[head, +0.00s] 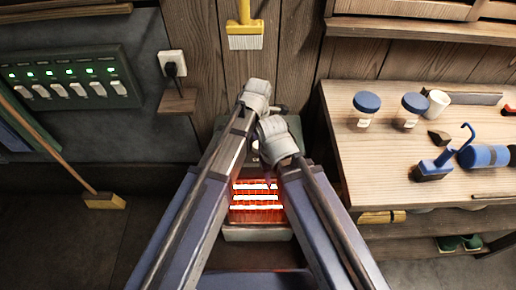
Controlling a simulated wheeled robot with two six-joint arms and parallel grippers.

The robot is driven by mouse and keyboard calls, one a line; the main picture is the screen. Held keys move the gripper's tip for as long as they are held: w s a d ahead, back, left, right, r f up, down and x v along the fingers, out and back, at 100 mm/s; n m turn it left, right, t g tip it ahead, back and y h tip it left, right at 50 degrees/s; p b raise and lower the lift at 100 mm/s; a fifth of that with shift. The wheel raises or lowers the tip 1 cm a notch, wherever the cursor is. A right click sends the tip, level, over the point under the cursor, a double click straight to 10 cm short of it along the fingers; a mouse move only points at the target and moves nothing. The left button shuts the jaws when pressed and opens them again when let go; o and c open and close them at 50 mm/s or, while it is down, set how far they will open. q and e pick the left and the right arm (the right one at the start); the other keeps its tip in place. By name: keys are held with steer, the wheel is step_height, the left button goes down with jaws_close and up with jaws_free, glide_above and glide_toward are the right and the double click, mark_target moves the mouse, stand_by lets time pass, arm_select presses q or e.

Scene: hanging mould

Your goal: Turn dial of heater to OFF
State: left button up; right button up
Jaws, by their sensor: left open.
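The heater (257,214) stands low in the middle, between my two arms. Its front bars glow orange-red. Its grey-green upper part shows only in small pieces behind my arms. I cannot make out the dial clearly; my wrists cover much of the heater's upper part. My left gripper (278,108) is at the end of the arm from the left, above the heater's top. It is open, with no object seen in it. My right gripper (262,158) is just below it, over the heater's upper front, mostly hidden by its own wrist. I cannot tell if either touches the heater.
A wooden workbench (380,150) at the right holds jars, a mug and blue tools. A switch panel (70,82) and a plugged socket (172,66) above a small wooden ledge (178,101) are at left. A brush (245,36) hangs above. A broom (104,201) leans at left.

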arm_select(q)
steer(key=shift+f, duration=0.55)
steer(key=shift+r, duration=0.1)
steer(key=shift+c, duration=0.3)
jaws_close()
